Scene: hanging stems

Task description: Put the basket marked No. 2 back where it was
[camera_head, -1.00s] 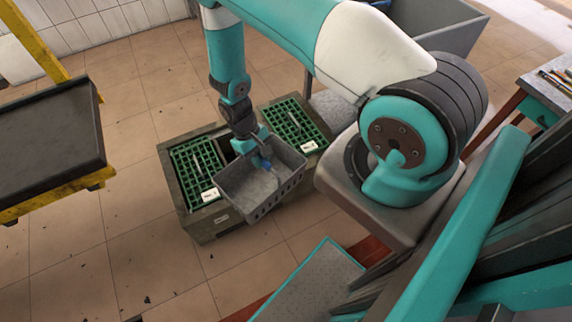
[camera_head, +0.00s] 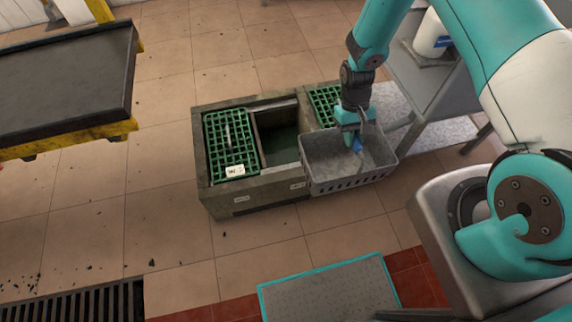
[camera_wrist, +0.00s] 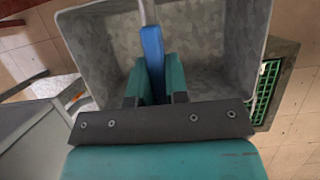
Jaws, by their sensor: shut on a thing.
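My gripper (camera_head: 352,135) is shut on the blue grip of a grey basket (camera_head: 345,180). The wrist view shows the teal fingers (camera_wrist: 155,82) closed on the blue grip (camera_wrist: 152,48), with the inside of the basket (camera_wrist: 205,50) around them; it looks empty. The basket hangs in front of and over the right end of a stone trough (camera_head: 225,200). No number is readable on the basket. The trough's middle bay (camera_head: 280,142) is open, with a dark greenish inside. The left bay holds a green grid (camera_head: 228,135) with a white tag, too small to read surely.
Another green grid (camera_head: 325,100) is in the right bay, partly hidden by basket and arm. A grey bench (camera_head: 425,75) stands right of the trough. A black tray on a yellow frame (camera_head: 65,75) stands left.

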